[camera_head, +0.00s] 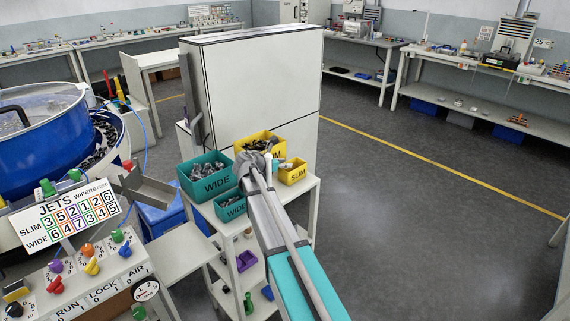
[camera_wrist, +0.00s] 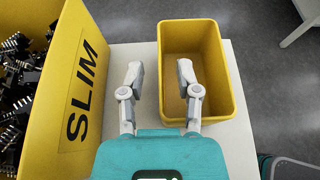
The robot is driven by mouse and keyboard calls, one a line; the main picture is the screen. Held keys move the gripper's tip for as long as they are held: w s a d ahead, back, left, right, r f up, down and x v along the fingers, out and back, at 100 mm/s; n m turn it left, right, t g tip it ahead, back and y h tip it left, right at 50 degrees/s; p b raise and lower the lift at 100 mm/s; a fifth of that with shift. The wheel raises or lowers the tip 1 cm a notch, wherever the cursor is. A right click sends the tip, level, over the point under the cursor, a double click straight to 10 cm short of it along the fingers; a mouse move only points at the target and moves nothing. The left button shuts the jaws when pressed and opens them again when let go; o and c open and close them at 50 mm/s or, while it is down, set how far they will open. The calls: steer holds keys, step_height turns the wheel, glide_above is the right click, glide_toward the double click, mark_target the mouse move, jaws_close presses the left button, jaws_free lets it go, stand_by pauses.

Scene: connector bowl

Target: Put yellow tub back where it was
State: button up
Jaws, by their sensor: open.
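A small yellow tub (camera_head: 293,174) marked SLIM stands on the top of the white shelf cart (camera_head: 300,191), at its right side. In the wrist view the yellow tub (camera_wrist: 222,50) is upright and looks empty. My gripper (camera_wrist: 161,76) is open and holds nothing. Its left finger is over the bare shelf top, and its right finger overlaps the inside of the tub near the left wall. I cannot tell how high the fingers are. In the head view my arm hides part of the gripper (camera_head: 268,160).
A larger yellow SLIM bin (camera_wrist: 80,90) full of dark connectors stands left of the tub, with a narrow gap of bare shelf between. Two teal WIDE bins, one large (camera_head: 214,184) and one small (camera_head: 231,209), stand further left. A white cabinet (camera_head: 262,85) rises behind.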

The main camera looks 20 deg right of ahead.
steer(key=shift+r, duration=0.2)
steer(key=p+v, duration=0.5)
steer(key=v, duration=0.7)
stand_by(0.5)
